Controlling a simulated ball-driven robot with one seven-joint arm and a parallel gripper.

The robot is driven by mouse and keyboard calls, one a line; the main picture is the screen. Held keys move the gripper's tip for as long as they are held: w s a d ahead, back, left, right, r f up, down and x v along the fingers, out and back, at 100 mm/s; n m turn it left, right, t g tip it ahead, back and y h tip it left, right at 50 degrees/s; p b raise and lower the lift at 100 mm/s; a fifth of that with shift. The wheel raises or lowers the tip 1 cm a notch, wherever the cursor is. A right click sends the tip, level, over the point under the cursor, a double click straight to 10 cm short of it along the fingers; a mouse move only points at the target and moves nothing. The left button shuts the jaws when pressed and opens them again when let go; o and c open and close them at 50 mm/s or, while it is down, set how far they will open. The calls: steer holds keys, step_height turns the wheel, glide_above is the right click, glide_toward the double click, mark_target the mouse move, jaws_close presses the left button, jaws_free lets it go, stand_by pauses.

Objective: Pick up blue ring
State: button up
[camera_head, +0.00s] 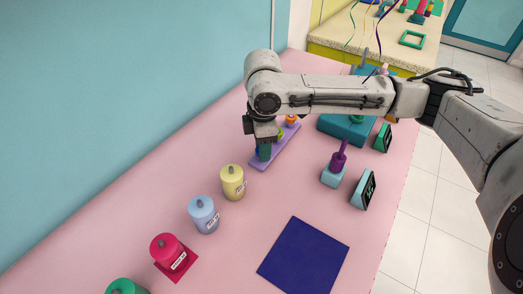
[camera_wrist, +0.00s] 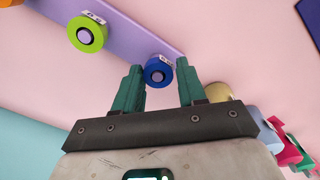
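The blue ring (camera_wrist: 150,67) sits around a pale peg at the end of a purple board, with a small white label beside it. In the wrist view it lies between and just beyond the tips of my gripper (camera_wrist: 160,68). The teal fingers are apart, with no contact visible. In the head view my gripper (camera_head: 264,153) points down over the near end of the purple board (camera_head: 262,164) and mostly hides the blue ring.
A green ring (camera_wrist: 75,31) and an orange ring (camera_wrist: 10,3) sit farther along the board. Yellow (camera_head: 232,182), light blue (camera_head: 204,214) and red (camera_head: 172,251) weighted canisters stand nearer. A dark blue mat (camera_head: 303,256) lies right. A purple-topped stand (camera_head: 333,173) is right of the board.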

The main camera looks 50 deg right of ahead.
steer(key=c, duration=0.6)
steer(key=shift+r, duration=0.15)
steer(key=shift+r, duration=0.6)
steer(key=shift+s+a+r+b, duration=0.15)
steer(key=shift+s+r+b, duration=1.05)
steer(key=shift+s+r, duration=0.9)
steer(key=shift+s+a+r+b, duration=0.15)
steer(key=shift+s+r+b, duration=1)
steer(key=shift+s+r, duration=1)
steer(key=shift+s+a+r+b, duration=0.15)
steer(key=shift+s+r+b, duration=1.2)
steer(key=shift+s, duration=1.35)
steer(key=shift+r, duration=0.2)
